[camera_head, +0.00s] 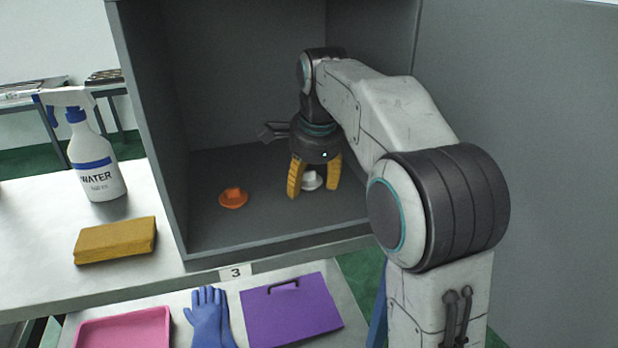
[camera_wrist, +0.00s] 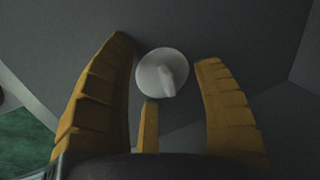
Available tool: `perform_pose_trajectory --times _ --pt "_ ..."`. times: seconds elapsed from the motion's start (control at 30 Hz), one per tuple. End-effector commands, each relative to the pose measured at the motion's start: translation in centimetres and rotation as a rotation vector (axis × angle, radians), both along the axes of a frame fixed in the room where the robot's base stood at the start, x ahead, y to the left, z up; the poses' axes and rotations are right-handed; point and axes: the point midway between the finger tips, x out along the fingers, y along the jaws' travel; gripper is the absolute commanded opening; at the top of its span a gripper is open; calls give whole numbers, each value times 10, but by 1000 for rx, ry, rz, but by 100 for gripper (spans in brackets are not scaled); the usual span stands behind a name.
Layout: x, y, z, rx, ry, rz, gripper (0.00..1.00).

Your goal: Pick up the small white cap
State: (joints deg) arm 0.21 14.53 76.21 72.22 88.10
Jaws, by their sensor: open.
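The small white cap (camera_head: 311,180) sits on the floor of the grey open-fronted box. It is round with a raised ridge on top, seen clearly in the wrist view (camera_wrist: 153,66). My gripper (camera_head: 313,190) points down over it, with yellow fingers spread on both sides. In the wrist view my gripper (camera_wrist: 165,75) is open around the cap, with one finger on the left, one on the right and one below. A gap shows on the right; whether the left or lower finger touches the cap is unclear.
An orange cap (camera_head: 233,198) lies to the left on the floor of the grey box (camera_head: 260,253), whose walls stand close around my arm. Outside are a water spray bottle (camera_head: 92,150), yellow sponge (camera_head: 115,240), blue gloves (camera_head: 208,317), purple board (camera_head: 290,310) and pink tray (camera_head: 125,335).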

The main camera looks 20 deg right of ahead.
Motion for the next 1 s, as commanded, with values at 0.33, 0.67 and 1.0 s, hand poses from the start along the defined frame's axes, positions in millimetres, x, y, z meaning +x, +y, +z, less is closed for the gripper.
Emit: perform_pose_trajectory --times 0.33,0.67,1.0 --pt "0 0 0 0 0 0 52" --pt "0 0 0 0 0 0 24" --pt "0 0 0 0 0 0 24"
